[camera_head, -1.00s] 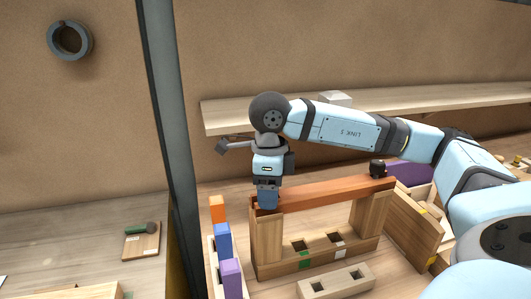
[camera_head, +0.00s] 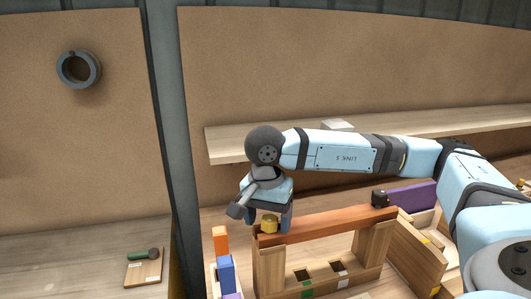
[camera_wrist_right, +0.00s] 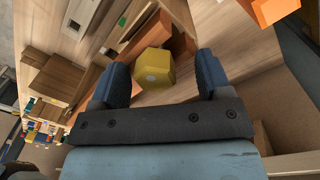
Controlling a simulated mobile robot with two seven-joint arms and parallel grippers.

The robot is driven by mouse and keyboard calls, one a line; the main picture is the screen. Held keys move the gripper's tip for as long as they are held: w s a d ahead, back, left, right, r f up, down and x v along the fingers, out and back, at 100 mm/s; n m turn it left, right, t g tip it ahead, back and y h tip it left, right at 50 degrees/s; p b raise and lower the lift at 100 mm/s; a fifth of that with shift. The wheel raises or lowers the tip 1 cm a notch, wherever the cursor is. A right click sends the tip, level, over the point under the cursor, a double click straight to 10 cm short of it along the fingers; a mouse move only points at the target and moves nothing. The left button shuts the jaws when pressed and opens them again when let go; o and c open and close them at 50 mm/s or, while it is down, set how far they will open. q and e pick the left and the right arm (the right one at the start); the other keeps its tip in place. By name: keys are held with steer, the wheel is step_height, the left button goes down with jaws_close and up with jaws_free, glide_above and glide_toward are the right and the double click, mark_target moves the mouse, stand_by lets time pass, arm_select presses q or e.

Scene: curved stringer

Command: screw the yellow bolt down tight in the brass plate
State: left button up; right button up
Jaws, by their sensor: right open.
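The yellow bolt (camera_head: 268,224) has a faceted head and stands at the left end of the reddish-brown beam (camera_head: 325,224). My right gripper (camera_head: 267,226) points down over it, open, with one finger on each side. In the right wrist view the bolt head (camera_wrist_right: 154,68) lies between the two blue fingertips (camera_wrist_right: 162,72), with a gap visible on both sides. I cannot make out the brass plate; the bolt and gripper cover that end of the beam. My left gripper is not in view.
The beam rests on two wooden posts, with a black knob (camera_head: 380,198) at its right end. Orange (camera_head: 220,240) and blue (camera_head: 226,274) blocks stand close to the left. A shelf (camera_head: 400,129) runs behind my right arm.

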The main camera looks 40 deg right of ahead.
step_height(320, 180, up, 14)
steer(key=shift+w, duration=0.25)
steer(key=shift+a+f, duration=0.1)
steer(key=shift+f, duration=0.05)
stand_by(0.3)
